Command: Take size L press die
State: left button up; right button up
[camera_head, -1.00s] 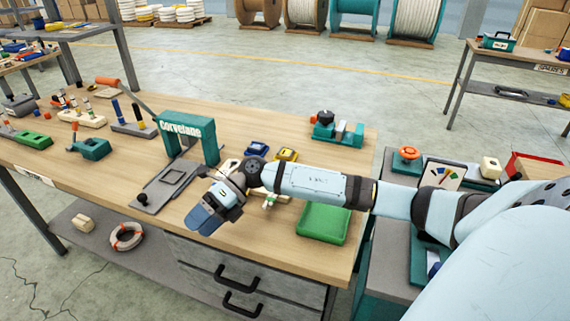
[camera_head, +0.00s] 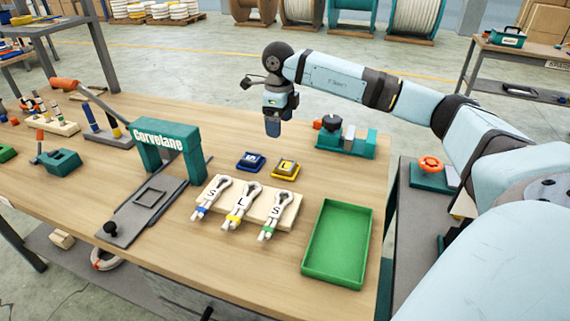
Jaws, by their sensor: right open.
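Two small press dies lie on the wooden table (camera_head: 120,105). One is a blue die (camera_head: 251,162); the other is a yellow die (camera_head: 285,168) just to its right, with a mark that looks like an L. The mark on the blue one is too small to read. My right gripper (camera_head: 273,130) points down above the table, beyond the two dies in the picture. It is open with nothing visible in it, and apart from both dies. The green Corvelane press (camera_head: 165,135) stands left of the dies. My left gripper is not in view.
A pale wooden holder (camera_head: 287,218) in front of the dies carries rope eyes marked S, L and S. An empty green tray (camera_head: 338,245) lies at right. A teal fixture (camera_head: 345,145) stands behind it. Tools fill the table's left end.

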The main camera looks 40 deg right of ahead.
aim_at(280, 162)
jog(key=f, duration=0.8)
jog(key=shift+s+a+f, duration=0.15)
jog(key=shift+a+f, duration=0.05)
jog(key=shift+f, duration=0.1)
notch_tip(280, 162, down, 4)
jog(key=shift+f, duration=0.2)
jog(key=shift+r, duration=0.1)
jog(key=c, duration=1.2)
jog(key=shift+o, duration=0.2)
